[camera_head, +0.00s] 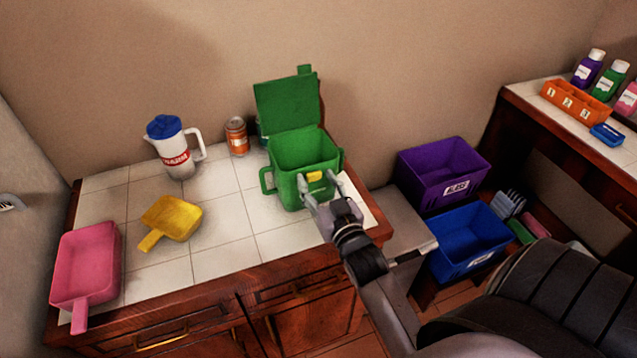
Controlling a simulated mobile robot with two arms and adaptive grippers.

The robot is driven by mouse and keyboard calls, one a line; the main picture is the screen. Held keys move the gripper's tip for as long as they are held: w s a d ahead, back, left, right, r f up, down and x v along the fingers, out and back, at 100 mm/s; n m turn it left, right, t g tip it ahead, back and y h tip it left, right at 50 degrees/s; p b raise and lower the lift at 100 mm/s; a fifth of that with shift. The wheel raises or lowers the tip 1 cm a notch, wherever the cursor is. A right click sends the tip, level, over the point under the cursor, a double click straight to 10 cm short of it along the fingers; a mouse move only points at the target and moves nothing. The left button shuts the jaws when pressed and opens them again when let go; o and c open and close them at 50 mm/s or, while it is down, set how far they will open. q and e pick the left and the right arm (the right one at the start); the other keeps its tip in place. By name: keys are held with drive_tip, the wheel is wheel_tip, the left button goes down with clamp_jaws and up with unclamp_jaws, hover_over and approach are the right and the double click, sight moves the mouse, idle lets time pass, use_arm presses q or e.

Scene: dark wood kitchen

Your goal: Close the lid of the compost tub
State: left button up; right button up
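The green compost tub (297,165) stands upright near the right end of the tiled counter. Its green lid (287,102) is open and stands up at the back, leaning toward the wall. The tub has a yellow latch (315,176) on its front and a handle on its left side. My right gripper (322,183) is at the tub's front right, its fingers spread around the yellow latch area. I cannot tell whether it touches the tub. My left gripper is not in view.
On the counter (228,210) are a white pitcher with blue lid (176,150), a can (237,137), a yellow scoop (172,219) and a pink scoop (87,268). Purple (443,172) and blue (468,243) bins stand to the right. Bottles and an orange caddy (575,104) sit on another counter.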

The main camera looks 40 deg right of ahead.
drive_tip(key=shift+s+a+f, duration=0.1)
drive_tip(key=shift+s, duration=0.4)
drive_tip(key=v, duration=1.1)
